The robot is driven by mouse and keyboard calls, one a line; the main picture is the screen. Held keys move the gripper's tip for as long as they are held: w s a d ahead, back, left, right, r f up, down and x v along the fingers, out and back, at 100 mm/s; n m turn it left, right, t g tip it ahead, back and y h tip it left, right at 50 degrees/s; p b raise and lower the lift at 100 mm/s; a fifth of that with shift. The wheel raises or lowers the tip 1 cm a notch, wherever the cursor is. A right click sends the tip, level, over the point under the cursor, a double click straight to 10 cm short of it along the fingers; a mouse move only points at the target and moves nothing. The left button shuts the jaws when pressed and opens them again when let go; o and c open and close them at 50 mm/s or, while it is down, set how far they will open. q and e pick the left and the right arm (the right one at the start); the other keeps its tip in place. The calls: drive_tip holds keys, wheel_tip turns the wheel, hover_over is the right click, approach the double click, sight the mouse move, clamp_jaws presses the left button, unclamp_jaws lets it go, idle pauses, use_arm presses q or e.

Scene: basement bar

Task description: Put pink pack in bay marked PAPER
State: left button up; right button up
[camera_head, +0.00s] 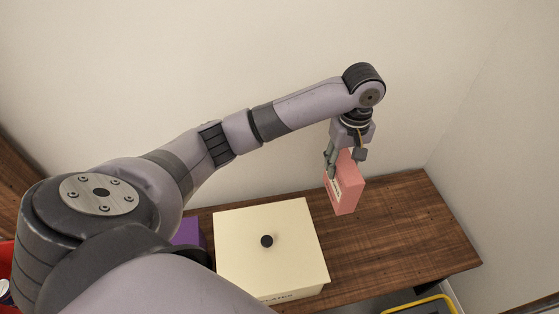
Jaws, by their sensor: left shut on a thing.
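My left gripper (345,158) reaches in from the left and points down. It is shut on the pink pack (347,194), a flat upright box with a pale label on its left side. The pack hangs over the wooden table (400,225), to the right of a cream box; I cannot tell whether its bottom touches the table. A bay marked PAPER is not readable in this view. My right gripper is out of view.
A yellow-rimmed container (425,305) is at the bottom right. The table's right part is clear.

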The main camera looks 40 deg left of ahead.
sight(336, 185)
use_arm(q)
drive_tip(key=shift+f, duration=0.35)
wheel_tip(336, 185, down, 8)
drive_tip(key=shift+f+b, duration=0.1)
drive_tip(key=shift+b, duration=1.1)
wheel_tip(336, 185, down, 11)
drive_tip(key=b, duration=0.2)
drive_tip(key=shift+b, duration=0.4)
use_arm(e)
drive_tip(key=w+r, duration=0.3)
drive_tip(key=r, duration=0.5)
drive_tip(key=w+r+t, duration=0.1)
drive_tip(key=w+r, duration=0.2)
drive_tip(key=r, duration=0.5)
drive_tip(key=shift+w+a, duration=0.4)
use_arm(q)
drive_tip(key=shift+f, duration=0.1)
drive_tip(key=o, duration=1.2)
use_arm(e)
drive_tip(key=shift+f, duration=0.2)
use_arm(q)
drive_tip(key=shift+o, duration=0.2)
